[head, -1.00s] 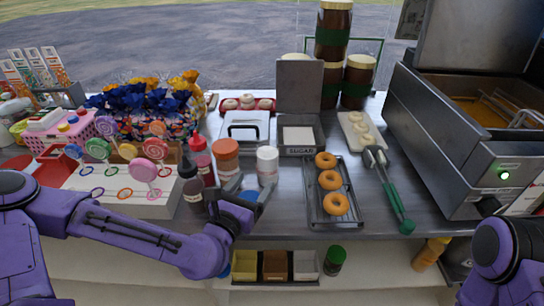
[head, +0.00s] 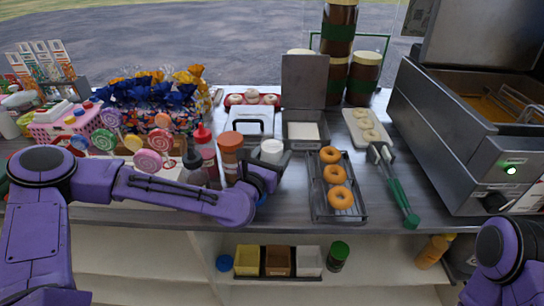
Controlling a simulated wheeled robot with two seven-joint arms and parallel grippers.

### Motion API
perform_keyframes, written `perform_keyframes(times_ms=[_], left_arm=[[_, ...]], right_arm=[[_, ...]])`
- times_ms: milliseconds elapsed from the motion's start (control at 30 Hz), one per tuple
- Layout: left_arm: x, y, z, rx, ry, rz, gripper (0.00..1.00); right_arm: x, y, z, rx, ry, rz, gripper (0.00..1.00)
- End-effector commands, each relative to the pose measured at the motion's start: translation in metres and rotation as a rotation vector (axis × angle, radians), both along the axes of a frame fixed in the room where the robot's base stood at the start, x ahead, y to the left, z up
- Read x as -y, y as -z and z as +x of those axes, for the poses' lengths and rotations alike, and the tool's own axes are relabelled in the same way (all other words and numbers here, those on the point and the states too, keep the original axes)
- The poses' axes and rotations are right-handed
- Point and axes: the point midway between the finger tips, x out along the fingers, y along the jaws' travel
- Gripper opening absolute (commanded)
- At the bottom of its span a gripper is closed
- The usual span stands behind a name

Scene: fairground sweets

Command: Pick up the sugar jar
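The white jar (head: 271,149), which looks like the sugar jar, stands on the steel counter to the right of an orange-capped jar (head: 230,150). My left gripper (head: 268,168) is at the white jar, with a dark finger visible along its right side. The gripper hides the jar's lower part and the other finger's contact, so I cannot tell whether it is closed on the jar. My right arm (head: 498,255) shows at the lower right; its gripper is out of view.
Red-capped (head: 204,150) and dark (head: 192,168) bottles stand left of the orange-capped jar. A doughnut tray (head: 350,208) lies to the right, with green-handled tongs (head: 402,200) beyond. A steel bin (head: 305,142) stands behind. Small boxes (head: 278,262) sit on the shelf below.

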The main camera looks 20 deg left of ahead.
Motion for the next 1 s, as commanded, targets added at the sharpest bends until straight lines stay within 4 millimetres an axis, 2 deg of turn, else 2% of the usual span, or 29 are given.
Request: perform_keyframes(times_ms=[33,67,100,433,533,600,867,933,967,1000], left_arm=[[0.000,0.000,0.000,0.000,0.000,0.000,0.41],[0.000,0.000,0.000,0.000,0.000,0.000,0.31],[0.000,0.000,0.000,0.001,0.000,0.000,0.25],[0.000,-0.007,0.000,0.004,0.000,-0.001,0.26],[0.000,-0.020,0.000,0.007,0.001,-0.001,0.26],[0.000,-0.036,-0.001,0.010,0.000,-0.003,0.26],[0.007,-0.096,-0.052,0.009,0.003,-0.003,0.26],[0.009,-0.101,-0.072,0.007,0.004,-0.002,0.26],[0.009,-0.097,-0.076,0.007,0.001,-0.002,0.26],[0.009,-0.092,-0.076,0.009,-0.004,-0.001,0.26]], right_arm=[[0.000,0.000,0.000,0.000,0.000,0.000,0.93],[0.000,0.000,0.000,0.000,0.000,0.000,0.93],[0.000,0.000,0.000,0.000,0.000,0.000,0.93],[0.000,0.002,0.000,0.000,0.000,0.000,0.93],[0.000,0.004,0.000,0.000,0.000,0.000,0.93],[0.000,0.007,0.000,0.000,0.000,0.000,0.93],[0.000,0.006,0.000,0.000,0.000,0.000,0.93],[0.000,0.010,0.000,0.000,0.000,0.000,0.93],[0.000,0.019,0.000,0.000,0.000,0.000,0.93],[0.000,0.037,0.000,0.001,0.000,0.000,0.93]])
